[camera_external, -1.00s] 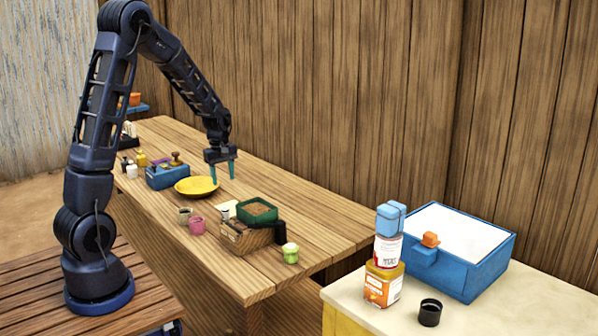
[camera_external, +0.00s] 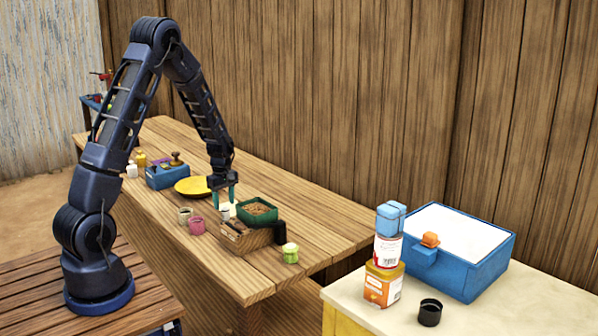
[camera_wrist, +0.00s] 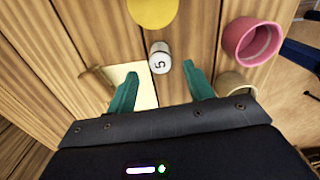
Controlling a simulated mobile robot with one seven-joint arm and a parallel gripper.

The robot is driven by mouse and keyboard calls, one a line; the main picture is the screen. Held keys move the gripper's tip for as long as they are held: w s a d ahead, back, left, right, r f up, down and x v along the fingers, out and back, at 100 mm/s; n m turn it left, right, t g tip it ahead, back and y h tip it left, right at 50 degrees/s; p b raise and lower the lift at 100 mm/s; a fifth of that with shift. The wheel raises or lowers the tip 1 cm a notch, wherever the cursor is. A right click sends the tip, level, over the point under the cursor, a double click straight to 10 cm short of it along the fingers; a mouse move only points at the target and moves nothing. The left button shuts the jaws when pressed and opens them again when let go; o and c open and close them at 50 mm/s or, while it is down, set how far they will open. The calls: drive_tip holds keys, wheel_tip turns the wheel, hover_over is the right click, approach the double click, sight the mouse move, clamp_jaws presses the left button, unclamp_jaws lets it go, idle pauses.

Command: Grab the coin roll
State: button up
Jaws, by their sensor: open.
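A short pale grey cylinder marked "5" (camera_wrist: 160,57), which looks like the coin roll, stands on the plank table in the wrist view. My gripper (camera_external: 223,203) is open, low over the table. In the wrist view its teal fingers (camera_wrist: 160,70) point toward the cylinder, one to each side of its line. Nothing is held between them. Whether the fingers are level with the cylinder or above it is hard to tell. In the external view the cylinder is hard to make out near my fingers.
A cream sheet (camera_wrist: 143,76) lies by the left finger. A yellow plate (camera_external: 191,187) lies behind. A pink cup (camera_external: 196,226) and tan cup (camera_external: 185,215) stand beside. A wooden box (camera_external: 243,238) and green tray (camera_external: 257,203) crowd the right.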

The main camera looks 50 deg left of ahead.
sight(225, 208)
drive_tip(key=f, duration=0.4)
drive_tip(key=shift+d+f, duration=0.3)
drive_tip(key=shift+f, duration=0.1)
clamp_jaws()
